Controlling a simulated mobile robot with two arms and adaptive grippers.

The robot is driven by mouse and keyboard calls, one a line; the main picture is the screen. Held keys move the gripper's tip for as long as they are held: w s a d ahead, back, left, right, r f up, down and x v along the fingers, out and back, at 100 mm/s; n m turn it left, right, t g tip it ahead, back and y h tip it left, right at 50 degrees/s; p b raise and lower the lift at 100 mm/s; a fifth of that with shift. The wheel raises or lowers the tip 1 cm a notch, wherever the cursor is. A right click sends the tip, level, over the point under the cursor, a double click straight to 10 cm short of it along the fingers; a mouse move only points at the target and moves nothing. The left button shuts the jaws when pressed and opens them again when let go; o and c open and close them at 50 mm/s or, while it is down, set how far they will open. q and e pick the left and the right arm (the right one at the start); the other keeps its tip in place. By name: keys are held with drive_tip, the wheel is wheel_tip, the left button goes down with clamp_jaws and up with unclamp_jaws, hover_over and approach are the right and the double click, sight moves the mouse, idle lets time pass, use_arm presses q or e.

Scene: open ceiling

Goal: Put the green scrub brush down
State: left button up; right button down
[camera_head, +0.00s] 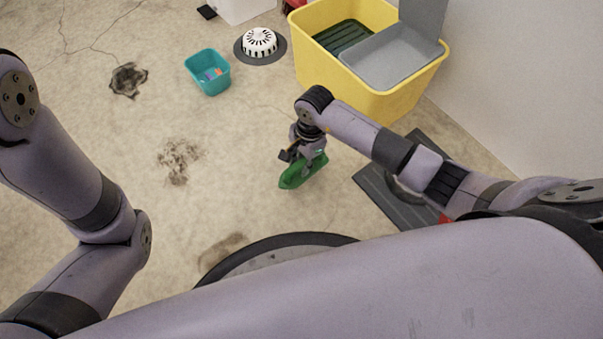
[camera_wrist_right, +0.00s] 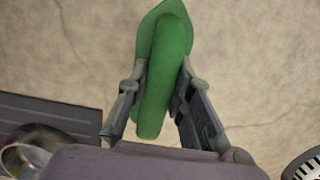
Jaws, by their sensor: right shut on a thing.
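The green scrub brush (camera_head: 302,172) is in the jaws of my right gripper (camera_head: 303,156), left of the dark mat in the head view. In the right wrist view, the brush (camera_wrist_right: 165,70) lies lengthwise between the two fingers of the gripper (camera_wrist_right: 158,95), which press on its sides. I cannot tell whether the brush touches the floor (camera_head: 230,140). My left arm comes in from the left, but its gripper is outside the view.
A yellow bucket (camera_head: 375,95) with a grey insert stands at the back right. A teal bin (camera_head: 207,72) and a white domed drain cover (camera_head: 259,42) are farther back. A dark mat (camera_head: 380,190) lies under my right arm. Stained floor left of the brush is clear.

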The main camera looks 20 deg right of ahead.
drive_tip(key=shift+f, duration=0.4)
wheel_tip(320, 180, down, 3)
drive_tip(key=b, duration=0.2)
drive_tip(key=shift+f+b, duration=0.15)
drive_tip(key=shift+b, duration=0.15)
drive_tip(key=c, duration=1.4)
unclamp_jaws()
drive_tip(key=shift+c, duration=0.2)
